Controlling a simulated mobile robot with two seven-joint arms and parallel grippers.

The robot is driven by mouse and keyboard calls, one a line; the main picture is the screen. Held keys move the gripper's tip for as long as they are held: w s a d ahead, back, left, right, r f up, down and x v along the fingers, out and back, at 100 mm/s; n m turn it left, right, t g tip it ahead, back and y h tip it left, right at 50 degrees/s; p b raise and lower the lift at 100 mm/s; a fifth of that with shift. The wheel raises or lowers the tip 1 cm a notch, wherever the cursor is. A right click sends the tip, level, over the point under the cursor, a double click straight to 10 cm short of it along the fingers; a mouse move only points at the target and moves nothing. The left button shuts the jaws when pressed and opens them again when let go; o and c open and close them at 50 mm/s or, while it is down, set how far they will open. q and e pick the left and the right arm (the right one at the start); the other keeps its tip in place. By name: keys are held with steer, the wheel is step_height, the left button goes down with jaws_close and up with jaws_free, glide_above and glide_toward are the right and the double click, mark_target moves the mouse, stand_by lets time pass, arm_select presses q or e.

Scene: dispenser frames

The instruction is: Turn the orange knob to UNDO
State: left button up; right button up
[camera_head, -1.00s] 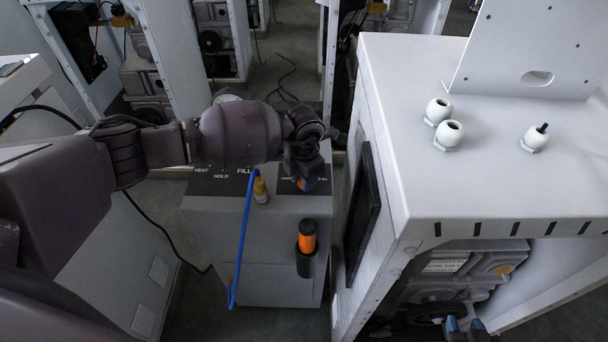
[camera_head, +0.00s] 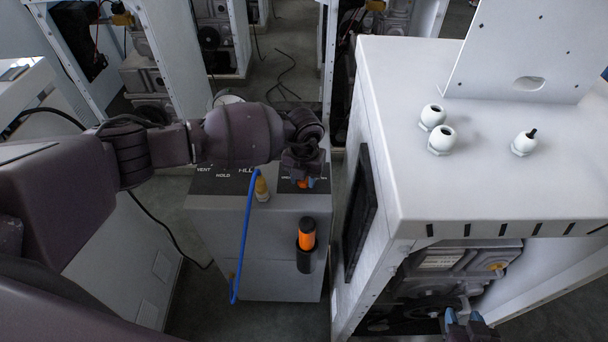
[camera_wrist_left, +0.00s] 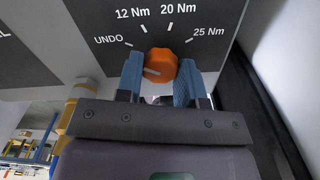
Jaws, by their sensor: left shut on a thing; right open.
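The orange knob (camera_wrist_left: 161,62) sits on a dark panel in the left wrist view, with printed labels UNDO, 12 Nm, 20 Nm and 25 Nm around its upper side. A pale mark on its face points left, a little below the UNDO tick. My left gripper (camera_wrist_left: 159,76) has its blue fingers on both sides of the knob and is shut on it. In the head view the knob (camera_head: 303,184) is mostly hidden by my left gripper (camera_head: 305,180). My right gripper (camera_head: 464,320) is at the bottom right edge, open, apart from the knob.
The grey dispenser (camera_head: 270,235) carries a blue hose (camera_head: 243,235), a yellow fitting (camera_head: 262,188) and an orange-and-black handle (camera_head: 307,235) on its front. A white cabinet (camera_head: 405,190) with several white fittings on top stands close on the right.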

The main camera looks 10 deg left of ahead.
steer(key=shift+w+r, duration=0.25)
steer(key=shift+w, duration=0.15)
arm_select(q)
steer(key=o, duration=0.9)
arm_select(e)
steer(key=shift+s+f, duration=0.1)
steer(key=shift+s, duration=0.05)
arm_select(q)
steer(key=shift+r, duration=5.45)
arm_select(e)
steer(key=shift+w, duration=0.2)
steer(key=shift+s+f, duration=0.1)
